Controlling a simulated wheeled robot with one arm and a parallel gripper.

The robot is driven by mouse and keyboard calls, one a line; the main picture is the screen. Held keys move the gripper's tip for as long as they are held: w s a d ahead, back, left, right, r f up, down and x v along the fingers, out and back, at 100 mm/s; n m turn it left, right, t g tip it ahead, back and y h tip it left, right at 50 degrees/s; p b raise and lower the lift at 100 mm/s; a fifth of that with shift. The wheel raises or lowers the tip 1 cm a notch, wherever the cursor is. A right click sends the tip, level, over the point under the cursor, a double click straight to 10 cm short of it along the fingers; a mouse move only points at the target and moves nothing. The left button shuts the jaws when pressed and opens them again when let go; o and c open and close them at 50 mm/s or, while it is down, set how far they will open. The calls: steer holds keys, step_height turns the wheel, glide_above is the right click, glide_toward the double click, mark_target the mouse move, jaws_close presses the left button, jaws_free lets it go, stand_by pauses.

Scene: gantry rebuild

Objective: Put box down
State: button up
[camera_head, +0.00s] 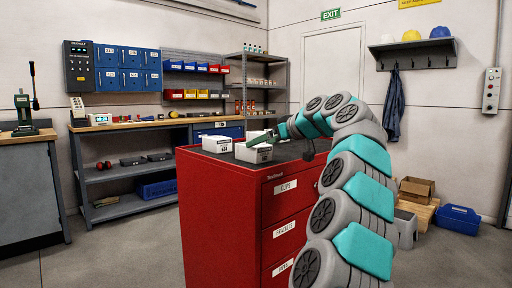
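Several small white boxes stand on the dark top of the red drawer cabinet (222,200), at its left half. My gripper (277,134) reaches from the right to the back right edge of the nearest box. It is small and dark here, so I cannot tell whether its fingers are open or shut, or whether they touch the box.
The right part of the cabinet top lies under my arm. A workbench (130,125) with bins and shelves stands behind to the left. A cardboard box (416,189) and a blue toolbox (457,220) rest low at the right. The floor at front left is clear.

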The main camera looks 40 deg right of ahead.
steer(key=v, duration=0.6)
steer(key=shift+s+r, duration=0.2)
steer(key=shift+s, duration=0.15)
stand_by(0.8)
